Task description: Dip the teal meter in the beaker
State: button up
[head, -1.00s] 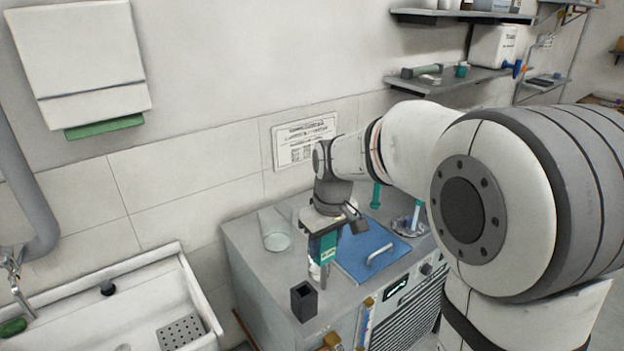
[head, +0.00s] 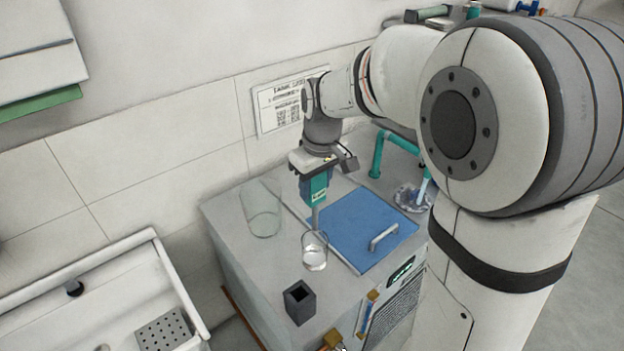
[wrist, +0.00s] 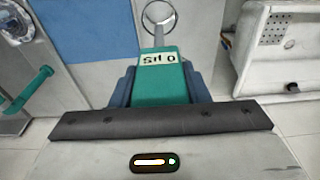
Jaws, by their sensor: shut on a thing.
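The teal meter (head: 317,188) hangs upright in my gripper (head: 313,178), its thin probe pointing down. My gripper is shut on the meter's body. The small clear beaker (head: 314,256), with some liquid in it, stands on the grey counter directly below the meter. The probe tip shows at the beaker's rim in the head view; I cannot tell how far inside it is. In the wrist view the meter (wrist: 160,82) shows its display, and the probe overlaps the beaker's round rim (wrist: 146,18).
A larger clear glass vessel (head: 261,212) stands left of the beaker. A dark open box (head: 299,302) stands at the counter's front. A blue panel with a handle (head: 360,228) lies to the right. A teal stand (head: 378,156) is behind. A white sink (head: 100,290) is at left.

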aim_at(315, 229)
jog(key=shift+f+b, duration=4.25)
jog(key=shift+f, duration=1.75)
notch_tip(315, 229, up, 13)
jog(key=p, duration=0.9)
jog(key=shift+f, duration=0.1)
jog(key=shift+s+f, duration=0.1)
jog(key=shift+s, duration=0.05)
